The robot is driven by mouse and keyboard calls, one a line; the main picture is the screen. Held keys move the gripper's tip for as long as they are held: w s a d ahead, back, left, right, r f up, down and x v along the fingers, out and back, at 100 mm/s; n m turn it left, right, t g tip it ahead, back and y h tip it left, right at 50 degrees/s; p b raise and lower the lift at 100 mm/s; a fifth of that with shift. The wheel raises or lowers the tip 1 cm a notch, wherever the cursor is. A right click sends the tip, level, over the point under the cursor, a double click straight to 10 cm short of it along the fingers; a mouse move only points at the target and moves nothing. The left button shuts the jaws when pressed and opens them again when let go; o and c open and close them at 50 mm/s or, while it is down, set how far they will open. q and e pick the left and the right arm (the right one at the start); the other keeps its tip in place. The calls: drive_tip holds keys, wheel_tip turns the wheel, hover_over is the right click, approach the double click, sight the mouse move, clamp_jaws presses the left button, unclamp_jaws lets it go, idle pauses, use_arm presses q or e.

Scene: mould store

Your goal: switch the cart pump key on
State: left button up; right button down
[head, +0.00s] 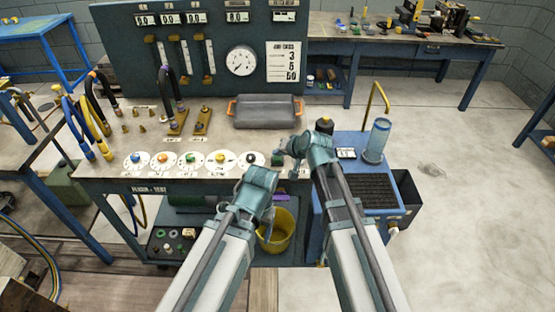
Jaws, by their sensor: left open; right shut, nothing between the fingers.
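The blue cart (352,138) stands at the right end of the test bench. Its top carries a small black-and-white panel (346,153), a clear blue cylinder (378,138) and a dark grille (366,192). I cannot make out the pump key; my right wrist covers part of the cart's left side. My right gripper (284,151) is shut and empty, pointing left over the bench's front right corner, beside the cart. My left gripper (268,208) is open and empty, lower, in front of the bench edge and above the yellow bucket.
A row of dials with coloured knobs (192,160) lines the bench front. A grey case with orange handles (266,111) lies behind. The yellow bucket (275,238) is below. A yellow bar (376,97) rises at the cart's back. Floor to the right is clear.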

sight(278, 160)
drive_tip(key=shift+f+b, duration=0.3)
drive_tip(key=shift+f, duration=0.05)
drive_tip(key=shift+r, duration=0.2)
drive_tip(key=shift+r+p, duration=0.75)
drive_tip(key=shift+p, duration=0.2)
wheel_tip(278, 160, up, 6)
drive_tip(key=p, duration=0.6)
drive_tip(key=shift+s, duration=0.1)
